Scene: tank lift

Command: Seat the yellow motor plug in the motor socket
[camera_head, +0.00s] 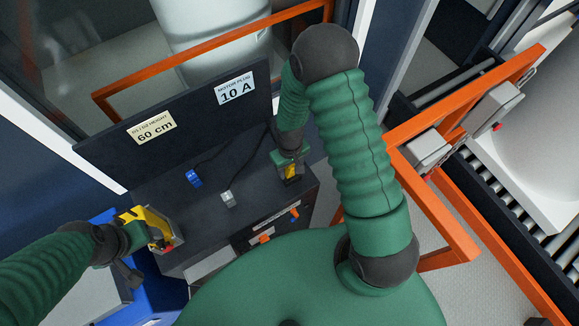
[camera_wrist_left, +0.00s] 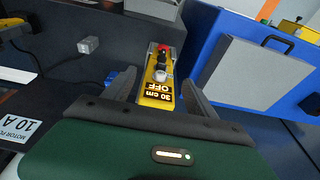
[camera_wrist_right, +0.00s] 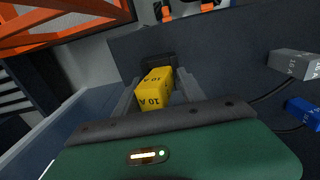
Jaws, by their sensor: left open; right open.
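The yellow motor plug (camera_wrist_right: 153,90), marked 10 A, stands between the fingers of my right gripper (camera_wrist_right: 157,82), which is open around it. A dark block (camera_wrist_right: 158,62) sits directly behind the plug; I cannot tell whether this is the motor socket or whether the plug is seated in it. In the head view the plug (camera_head: 291,171) shows under my right gripper (camera_head: 291,165) at the right end of the dark bench. My left gripper (camera_wrist_left: 160,78) is open around a yellow control box (camera_wrist_left: 157,92) reading "30 cm OFF", with a red button.
A blue plug (camera_head: 193,177) and a grey plug (camera_head: 228,199) lie on the dark bench (camera_head: 250,205) with cables. Signs read "motor plug 10 A" (camera_head: 235,90) and "60 cm" (camera_head: 152,127). Orange rails (camera_head: 455,215) stand at right. A blue case (camera_wrist_left: 215,70) is near my left gripper.

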